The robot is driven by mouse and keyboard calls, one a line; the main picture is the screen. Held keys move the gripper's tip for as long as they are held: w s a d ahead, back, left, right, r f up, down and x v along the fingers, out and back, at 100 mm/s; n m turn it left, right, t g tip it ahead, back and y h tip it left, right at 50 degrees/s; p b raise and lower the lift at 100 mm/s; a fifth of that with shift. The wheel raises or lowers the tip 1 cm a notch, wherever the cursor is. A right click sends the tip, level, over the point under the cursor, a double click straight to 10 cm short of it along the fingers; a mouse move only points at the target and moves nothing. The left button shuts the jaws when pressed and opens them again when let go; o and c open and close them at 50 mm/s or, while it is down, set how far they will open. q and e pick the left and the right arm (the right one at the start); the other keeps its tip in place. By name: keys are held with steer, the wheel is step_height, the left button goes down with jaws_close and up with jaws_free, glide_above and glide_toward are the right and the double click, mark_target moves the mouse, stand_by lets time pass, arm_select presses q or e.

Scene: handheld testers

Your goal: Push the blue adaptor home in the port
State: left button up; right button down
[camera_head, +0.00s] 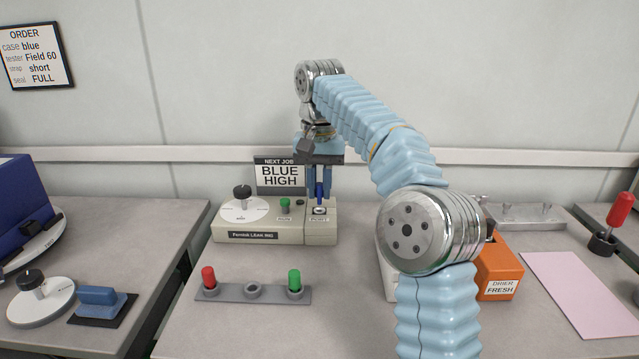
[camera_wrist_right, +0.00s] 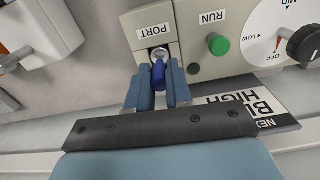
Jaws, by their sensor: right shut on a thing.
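The blue adaptor (camera_head: 319,193) stands upright at the port (camera_head: 319,211) on the right part of the beige leak rig (camera_head: 262,228). My right gripper (camera_head: 319,190) points down over the port and is shut on the adaptor. In the right wrist view the adaptor (camera_wrist_right: 158,75) sits between the two blue fingers of the gripper (camera_wrist_right: 158,92), its tip at the metal ring of the port (camera_wrist_right: 158,55). I cannot tell how deep it sits. My left gripper is not in view.
A rack (camera_head: 253,292) with a red and a green adaptor stands in front of the rig. The rig has a dial (camera_head: 243,208) and a green RUN button (camera_head: 285,204). A sign reading BLUE HIGH (camera_head: 280,176) stands behind. An orange drier box (camera_head: 502,270) and a pink mat (camera_head: 580,290) lie right.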

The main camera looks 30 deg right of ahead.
steer(key=shift+r, duration=0.1)
stand_by(0.3)
steer(key=shift+p, duration=0.3)
steer(key=shift+p, duration=0.3)
stand_by(0.3)
steer(key=shift+f+b, duration=1)
steer(key=shift+f, duration=0.6)
stand_by(0.4)
steer(key=c, duration=1)
jaws_free()
steer(key=shift+o, duration=0.2)
